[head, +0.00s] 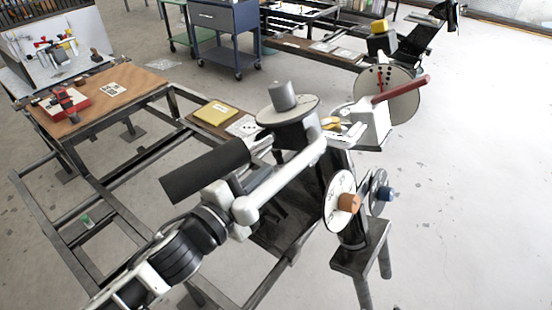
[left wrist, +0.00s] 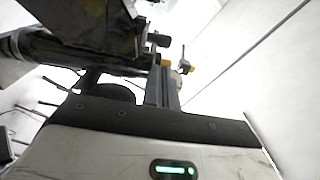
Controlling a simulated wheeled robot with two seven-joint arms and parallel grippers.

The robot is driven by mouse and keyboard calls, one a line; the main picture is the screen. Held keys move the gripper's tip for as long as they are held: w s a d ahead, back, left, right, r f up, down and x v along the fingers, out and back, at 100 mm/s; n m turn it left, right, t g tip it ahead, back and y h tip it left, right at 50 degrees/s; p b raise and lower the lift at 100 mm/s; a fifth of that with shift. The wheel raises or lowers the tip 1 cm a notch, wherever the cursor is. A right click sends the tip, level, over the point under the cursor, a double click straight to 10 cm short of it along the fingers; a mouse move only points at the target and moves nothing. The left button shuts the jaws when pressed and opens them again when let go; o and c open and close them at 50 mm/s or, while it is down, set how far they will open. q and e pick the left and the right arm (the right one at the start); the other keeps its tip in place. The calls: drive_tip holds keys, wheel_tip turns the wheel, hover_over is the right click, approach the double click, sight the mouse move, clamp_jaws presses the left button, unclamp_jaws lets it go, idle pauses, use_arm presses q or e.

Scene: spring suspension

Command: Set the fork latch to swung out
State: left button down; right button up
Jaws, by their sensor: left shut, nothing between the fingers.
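The black stand of the rig (head: 352,235) stands right of centre in the head view, with dial discs and knobs on it. I cannot surely make out the fork latch or its position. My left arm reaches in from the lower left and crosses in front of the rig. My left gripper (left wrist: 163,80) is shut and empty. In the left wrist view, dark parts and small yellow pieces (left wrist: 166,63) show around its fingers. Its fingertips are hard to make out in the head view. My right gripper is not in view.
A red lever (head: 402,89) sits at a white disc, with an orange knob (head: 348,203) and blue knob (head: 387,194) below. A grey knob (head: 282,95) tops another disc. A wooden-topped table (head: 130,77) stands left. The floor at right is clear.

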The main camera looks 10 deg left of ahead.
use_arm(q)
drive_tip(key=x, duration=0.4)
drive_tip(key=shift+w+d, duration=0.1)
drive_tip(key=shift+w, duration=0.2)
